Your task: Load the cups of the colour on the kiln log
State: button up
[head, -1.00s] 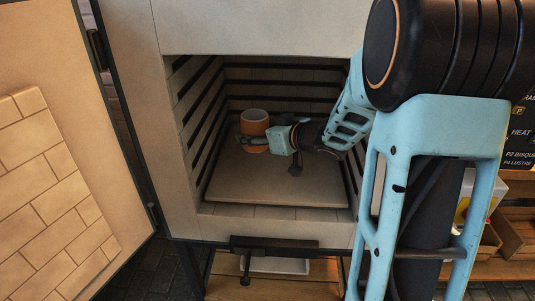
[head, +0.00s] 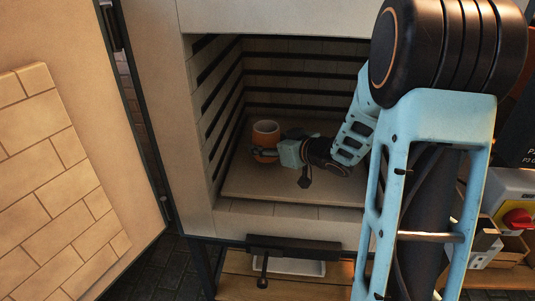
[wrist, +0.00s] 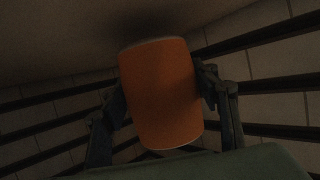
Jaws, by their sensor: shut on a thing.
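An orange cup (head: 265,135) is inside the kiln, over the left back part of the kiln shelf (head: 290,192). My gripper (head: 266,152) is shut on the cup, coming from the right. In the wrist view the orange cup (wrist: 160,95) fills the middle, with the fingers of my gripper (wrist: 162,100) on both of its sides. I cannot tell whether the cup's base touches the shelf. No kiln log shows.
The kiln's front wall (head: 197,140) frames the opening, and its brick-lined door (head: 60,170) stands open at the left. Dark element rows line the inner walls. The shelf's front and right are bare. A red knob (head: 517,219) shows at the right.

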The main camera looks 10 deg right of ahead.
jog(key=shift+f, duration=0.95)
jog(key=shift+f+b, duration=0.2)
jog(key=shift+b, duration=0.1)
jog(key=o, duration=1.4)
jog(key=shift+s+d+r+p, duration=0.1)
jog(key=shift+s+r+p, duration=0.1)
jog(key=shift+r+p, duration=0.15)
jog(key=p+v, duration=0.3)
jog(key=v, duration=0.7)
jog(key=shift+s+d+r, duration=0.15)
jog(key=shift+s+d, duration=0.05)
jog(key=shift+s, duration=0.05)
jog(key=shift+s+d, duration=0.1)
jog(key=shift+s, duration=0.3)
jog(key=shift+d, duration=0.1)
